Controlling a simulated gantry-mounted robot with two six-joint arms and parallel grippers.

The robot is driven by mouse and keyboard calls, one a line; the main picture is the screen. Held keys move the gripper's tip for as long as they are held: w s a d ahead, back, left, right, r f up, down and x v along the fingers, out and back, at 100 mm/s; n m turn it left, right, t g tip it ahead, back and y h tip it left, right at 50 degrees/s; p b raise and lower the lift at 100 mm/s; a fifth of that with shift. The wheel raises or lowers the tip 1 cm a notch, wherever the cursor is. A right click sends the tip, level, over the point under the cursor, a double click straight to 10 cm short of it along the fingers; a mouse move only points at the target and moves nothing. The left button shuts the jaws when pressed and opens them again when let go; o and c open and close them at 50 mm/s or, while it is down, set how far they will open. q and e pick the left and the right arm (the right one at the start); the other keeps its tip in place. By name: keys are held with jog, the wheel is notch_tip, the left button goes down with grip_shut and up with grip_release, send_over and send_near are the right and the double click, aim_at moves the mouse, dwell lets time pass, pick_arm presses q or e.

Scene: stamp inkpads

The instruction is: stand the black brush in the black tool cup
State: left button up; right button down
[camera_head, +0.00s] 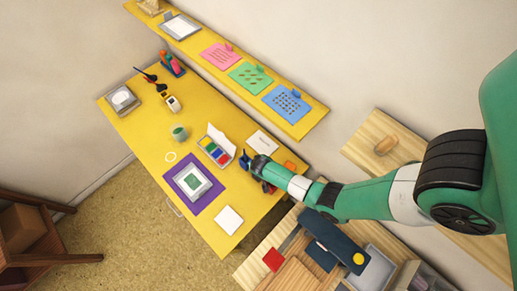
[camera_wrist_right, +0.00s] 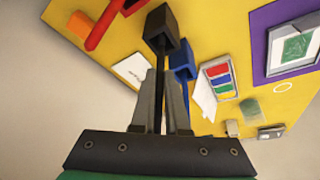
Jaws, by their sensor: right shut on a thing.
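My right gripper (camera_wrist_right: 163,88) is shut on the thin handle of the black brush (camera_wrist_right: 160,68) in the right wrist view. Beyond the fingertips stands the square black tool cup (camera_wrist_right: 162,18), its opening facing the camera. The brush runs in line from between the fingers to that opening. Its far end appears to be at or inside the cup; how deep is hidden. In the head view my right gripper (camera_head: 258,167) is over the right end of the yellow table, and its wrist covers most of the brush and cup. My left gripper is in neither view.
A blue cup (camera_wrist_right: 181,48) with a thin blue handle stands close beside the black cup. A red item (camera_wrist_right: 104,24) is on the other side. The colour inkpad box (camera_head: 216,148), white card (camera_head: 262,142) and purple mat (camera_head: 177,171) lie nearby on the yellow table (camera_head: 215,107).

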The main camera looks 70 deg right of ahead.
jog(key=shift+f, duration=0.35)
jog(key=c, duration=0.8)
grip_release()
jog(key=shift+c, duration=0.2)
jog(key=p+v, duration=0.5)
jog(key=v, duration=0.6)
jog(key=shift+r, duration=0.25)
jog(key=shift+a, duration=0.1)
